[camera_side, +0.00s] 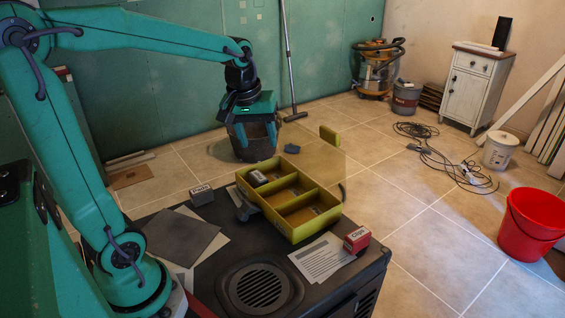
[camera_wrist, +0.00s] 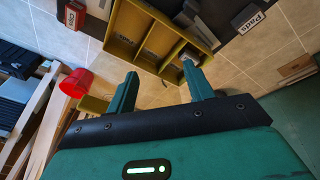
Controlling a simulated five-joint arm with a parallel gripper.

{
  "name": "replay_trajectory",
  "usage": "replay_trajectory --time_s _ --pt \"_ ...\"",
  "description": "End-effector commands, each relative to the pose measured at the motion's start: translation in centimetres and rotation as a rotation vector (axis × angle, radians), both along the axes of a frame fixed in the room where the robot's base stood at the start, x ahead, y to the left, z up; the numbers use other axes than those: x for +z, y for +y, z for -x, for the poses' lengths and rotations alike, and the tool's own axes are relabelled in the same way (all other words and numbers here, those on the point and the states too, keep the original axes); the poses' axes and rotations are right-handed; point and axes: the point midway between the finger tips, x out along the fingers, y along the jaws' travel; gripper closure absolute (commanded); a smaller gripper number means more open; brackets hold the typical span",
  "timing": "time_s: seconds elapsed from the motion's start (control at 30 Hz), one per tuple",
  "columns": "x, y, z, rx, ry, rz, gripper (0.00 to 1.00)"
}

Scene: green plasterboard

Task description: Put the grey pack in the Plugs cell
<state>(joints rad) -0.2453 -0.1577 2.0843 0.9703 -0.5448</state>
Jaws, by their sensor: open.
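A yellow-green tray (camera_side: 292,236) with three cells in a row stands on a dark bench. A small grey pack (camera_side: 258,177) lies inside its far-left cell. In the wrist view the pack (camera_wrist: 189,57) shows in the cell nearest my fingers, partly behind one finger.
A grey labelled box (camera_side: 202,195) stands left of the tray, and a red-and-white Clips box (camera_side: 357,239) right of it. Paper sheets (camera_side: 322,258) and a dark plate (camera_side: 181,236) lie on the bench. A yellow-green block (camera_side: 329,135) with a translucent panel rises behind the tray.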

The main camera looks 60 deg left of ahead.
Motion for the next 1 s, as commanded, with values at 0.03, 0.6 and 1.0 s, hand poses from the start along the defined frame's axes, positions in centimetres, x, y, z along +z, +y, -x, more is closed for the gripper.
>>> replay_trajectory --time_s 0.03,0.6,1.0 --pt "0.5 -1.0 0.9 -0.057 -0.019 -0.014 0.48" --pt "1.1 -7.7 10.2 -0.642 -0.187 -0.188 0.48" --pt "0.5 -8.6 11.9 -0.757 -0.218 -0.229 0.48"
